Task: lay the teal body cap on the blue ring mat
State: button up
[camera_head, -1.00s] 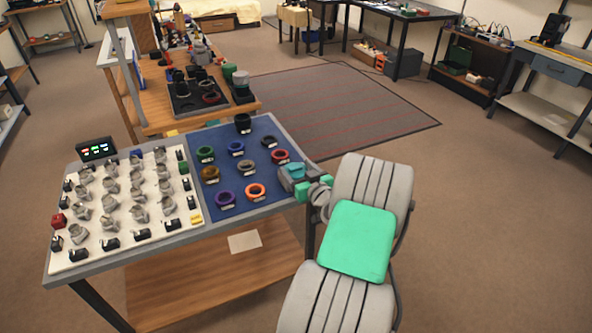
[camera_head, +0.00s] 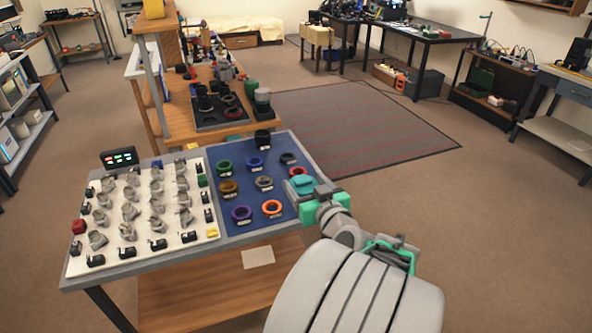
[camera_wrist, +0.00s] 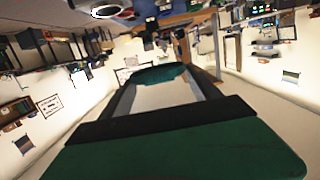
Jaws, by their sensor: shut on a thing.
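The teal body cap (camera_head: 301,184) is held in my gripper (camera_head: 303,187) at the right edge of the blue ring mat (camera_head: 240,152). From this angle I cannot tell how high the cap is above the mat. In the wrist view the cap (camera_wrist: 160,73) shows as a dark teal piece between the fingertips of my gripper (camera_wrist: 165,85). The mat carries several coloured rings, among them a red ring (camera_head: 298,171) close to the cap and an orange ring (camera_head: 272,208) to its lower left. My gripper partly hides the mat's right edge.
A white board (camera_head: 145,240) with several grey parts and black clips fills the table's left half. A small display (camera_head: 119,157) stands behind it. A black cylinder (camera_head: 263,139) stands at the mat's back edge. Bare mat shows between the rings. A wooden bench (camera_head: 175,122) stands behind.

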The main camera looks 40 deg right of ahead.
aim_at(310, 185)
jog(key=shift+s+a+r, duration=0.1)
jog(key=shift+s+a, duration=0.05)
jog(key=shift+r, duration=0.15)
jog(key=shift+d+r+m+h, duration=0.3)
jog(key=shift+d+r+h, duration=0.1)
jog(key=shift+d+r, duration=0.65)
jog(key=w+a+f+n+y+p, duration=0.1)
jog(key=w+a+y, duration=0.4)
jog(key=a, duration=0.8)
jog(key=w+a+f+n+y+p, duration=0.1)
jog(key=w+a+n+y+p, duration=0.3)
jog(key=a, duration=1)
jog(key=shift+w+a+f+n+y, duration=0.2)
jog(key=shift+w+n+y, duration=0.3)
jog(key=shift+n, duration=0.6)
jog(key=shift+f, duration=0.1)
